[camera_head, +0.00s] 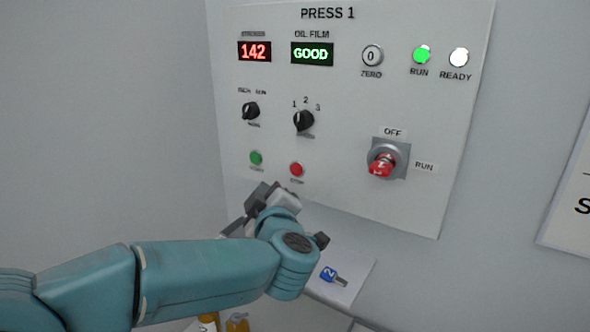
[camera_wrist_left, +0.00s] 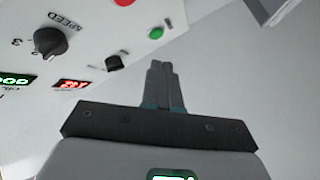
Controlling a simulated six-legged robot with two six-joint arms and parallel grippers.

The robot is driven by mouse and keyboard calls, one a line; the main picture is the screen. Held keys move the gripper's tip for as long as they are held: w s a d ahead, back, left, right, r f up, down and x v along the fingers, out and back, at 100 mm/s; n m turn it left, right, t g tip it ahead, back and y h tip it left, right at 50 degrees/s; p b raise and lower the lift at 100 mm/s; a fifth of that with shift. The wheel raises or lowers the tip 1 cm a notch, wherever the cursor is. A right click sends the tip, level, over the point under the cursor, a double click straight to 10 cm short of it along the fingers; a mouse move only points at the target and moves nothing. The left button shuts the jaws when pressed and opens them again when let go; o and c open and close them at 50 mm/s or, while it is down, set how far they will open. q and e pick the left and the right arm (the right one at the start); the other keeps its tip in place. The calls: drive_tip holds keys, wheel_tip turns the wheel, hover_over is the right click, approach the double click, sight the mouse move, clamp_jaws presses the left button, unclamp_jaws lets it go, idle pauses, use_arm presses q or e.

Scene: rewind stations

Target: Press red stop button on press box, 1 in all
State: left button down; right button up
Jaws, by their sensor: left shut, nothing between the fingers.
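The press box (camera_head: 345,205) is a pale wall panel labelled PRESS 1. Its red stop button (camera_head: 297,169) is small and round, right of a green button (camera_head: 256,158). In the left wrist view the red button (camera_wrist_left: 124,2) is cut by the top edge, with the green button (camera_wrist_left: 156,33) beside it. My left gripper (camera_head: 262,192) is just below the two buttons in the head view. In the left wrist view its fingers (camera_wrist_left: 160,66) are together and empty, apart from the red button. My right gripper is not in view.
The panel also carries a red rotary switch (camera_head: 382,165) marked OFF and RUN, two black knobs (camera_head: 303,121), displays (camera_head: 312,54) and a lit green RUN lamp (camera_head: 421,55). A blue-tagged key (camera_head: 333,276) lies on a pale surface below.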

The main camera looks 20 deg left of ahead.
sight(296, 170)
use_arm(q)
drive_tip(key=shift+w+d+p, duration=0.15)
drive_tip(key=shift+w+p, duration=0.3)
drive_tip(key=shift+w, duration=0.8)
drive_tip(key=shift+w+d+p, duration=0.2)
drive_tip(key=shift+w+p, duration=0.25)
drive_tip(key=shift+w, duration=0.85)
drive_tip(key=shift+w+d+p, duration=0.15)
drive_tip(key=shift+w+p, duration=0.3)
drive_tip(key=shift+w, duration=0.8)
drive_tip(key=shift+f, duration=0.1)
drive_tip(key=shift+w, duration=0.1)
drive_tip(key=shift+w, duration=0.35)
drive_tip(key=shift+w+d+p, duration=0.15)
drive_tip(key=shift+w+p, duration=0.25)
drive_tip(key=shift+p, duration=0.15)
drive_tip(key=shift+s, duration=0.2)
drive_tip(key=shift+s+b, duration=0.45)
drive_tip(key=shift+s, duration=0.2)
